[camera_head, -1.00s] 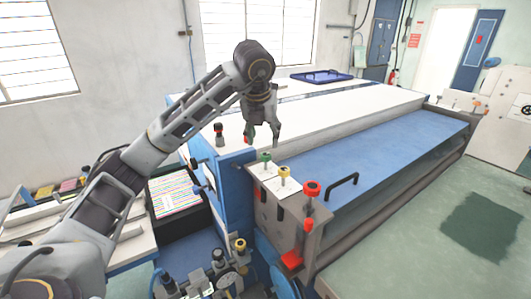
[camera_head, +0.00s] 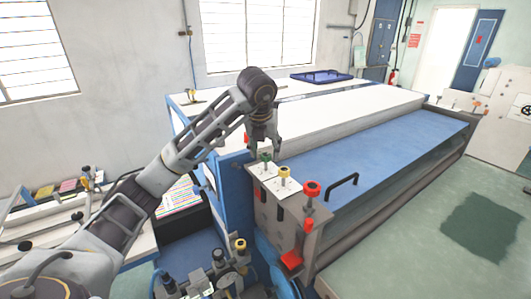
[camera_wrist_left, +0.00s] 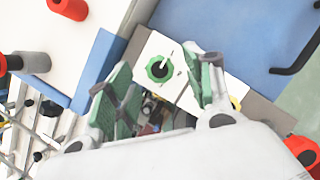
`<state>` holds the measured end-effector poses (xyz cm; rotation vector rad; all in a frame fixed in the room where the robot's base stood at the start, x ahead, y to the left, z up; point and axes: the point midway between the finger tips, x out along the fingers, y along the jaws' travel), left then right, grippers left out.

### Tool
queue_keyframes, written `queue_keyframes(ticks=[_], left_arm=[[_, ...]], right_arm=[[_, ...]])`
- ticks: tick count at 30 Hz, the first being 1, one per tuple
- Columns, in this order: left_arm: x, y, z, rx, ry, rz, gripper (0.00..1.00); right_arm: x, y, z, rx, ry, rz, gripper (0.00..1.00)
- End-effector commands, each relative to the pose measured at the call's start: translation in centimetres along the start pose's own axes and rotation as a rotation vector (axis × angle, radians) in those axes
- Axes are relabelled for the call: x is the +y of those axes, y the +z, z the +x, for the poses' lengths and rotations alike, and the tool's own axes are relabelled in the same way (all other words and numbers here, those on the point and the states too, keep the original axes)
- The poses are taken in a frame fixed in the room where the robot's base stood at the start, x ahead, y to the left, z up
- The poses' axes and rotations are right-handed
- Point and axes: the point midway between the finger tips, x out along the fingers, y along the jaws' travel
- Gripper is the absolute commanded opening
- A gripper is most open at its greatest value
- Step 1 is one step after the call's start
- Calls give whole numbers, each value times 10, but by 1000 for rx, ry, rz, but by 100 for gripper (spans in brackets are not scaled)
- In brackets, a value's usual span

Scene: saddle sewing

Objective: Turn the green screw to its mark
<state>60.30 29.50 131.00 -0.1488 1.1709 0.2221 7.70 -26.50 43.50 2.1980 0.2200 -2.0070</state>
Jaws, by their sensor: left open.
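The green screw (camera_head: 265,157) stands upright on the white plate at the machine's near left corner. My left gripper (camera_head: 265,146) is open and points down just above it. In the left wrist view the green screw's ringed head (camera_wrist_left: 158,69) lies between the spread fingertips (camera_wrist_left: 157,62), with no clear contact. A thin white line runs from the head's middle toward its upper right. Small dark specks lie on the plate beside it; I cannot tell which is the mark. My right gripper is not in view.
A yellow screw (camera_head: 284,173) and a larger red knob (camera_head: 312,188) stand in a row toward the front right. A white top (camera_head: 340,115) lies behind.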

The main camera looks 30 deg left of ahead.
Motion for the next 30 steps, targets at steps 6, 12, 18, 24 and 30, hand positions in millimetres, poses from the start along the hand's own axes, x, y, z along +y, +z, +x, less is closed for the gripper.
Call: queue_keyframes(ticks=[6, 12, 18, 24, 30], left_arm=[[0, 0, 12, 1, -1, 0, 52], [0, 0, 19, 1, 0, -2, 52], [0, 0, 21, 1, 1, -2, 52], [0, 0, 21, 1, 1, -2, 52], [0, 0, 21, 1, 1, -1, 27]], right_arm=[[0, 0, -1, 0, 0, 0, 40], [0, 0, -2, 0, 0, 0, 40], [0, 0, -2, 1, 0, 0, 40], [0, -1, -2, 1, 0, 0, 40], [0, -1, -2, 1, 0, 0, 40]])
